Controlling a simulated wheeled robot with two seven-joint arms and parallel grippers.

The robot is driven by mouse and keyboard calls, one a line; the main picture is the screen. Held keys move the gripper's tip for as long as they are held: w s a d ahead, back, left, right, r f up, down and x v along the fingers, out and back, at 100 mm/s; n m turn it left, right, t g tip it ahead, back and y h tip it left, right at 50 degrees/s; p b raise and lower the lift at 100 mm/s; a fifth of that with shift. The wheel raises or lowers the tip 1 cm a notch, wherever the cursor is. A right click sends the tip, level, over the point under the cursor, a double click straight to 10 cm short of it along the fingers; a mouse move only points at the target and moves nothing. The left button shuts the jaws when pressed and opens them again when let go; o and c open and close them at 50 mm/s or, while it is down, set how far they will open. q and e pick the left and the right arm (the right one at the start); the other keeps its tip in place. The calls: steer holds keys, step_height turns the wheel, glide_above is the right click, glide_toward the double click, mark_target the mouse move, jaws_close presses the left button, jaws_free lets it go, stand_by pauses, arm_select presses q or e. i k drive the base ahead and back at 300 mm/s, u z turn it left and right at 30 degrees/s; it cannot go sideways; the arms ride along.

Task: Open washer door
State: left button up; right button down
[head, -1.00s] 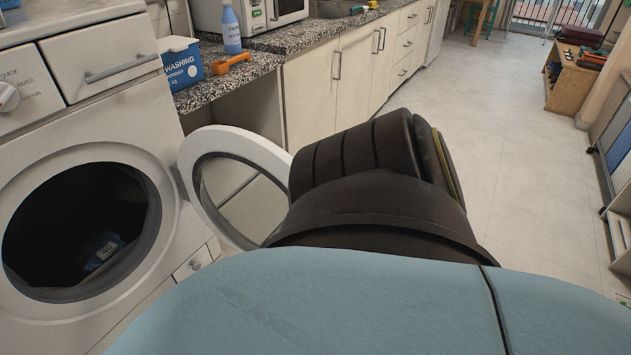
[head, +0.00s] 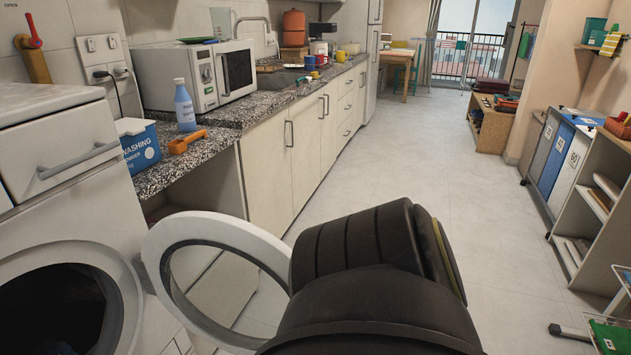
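The white washer (head: 116,286) stands at the left in the head view. Its round door (head: 216,232), a white ring with a glass middle, is swung wide open to the right of the dark drum opening (head: 50,318). A black link of my arm fills the lower middle and overlaps the door's right edge; I cannot tell whether it touches the door. Neither gripper shows in this view.
A granite counter (head: 215,146) beside the washer holds a washing powder box (head: 138,148), an orange scoop (head: 187,141), a blue bottle (head: 184,106) and a microwave (head: 205,73). Open floor (head: 420,215) lies at the right, before shelves (head: 590,205).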

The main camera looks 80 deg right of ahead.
mark_target(239, 237)
steer(key=z, duration=2.2)
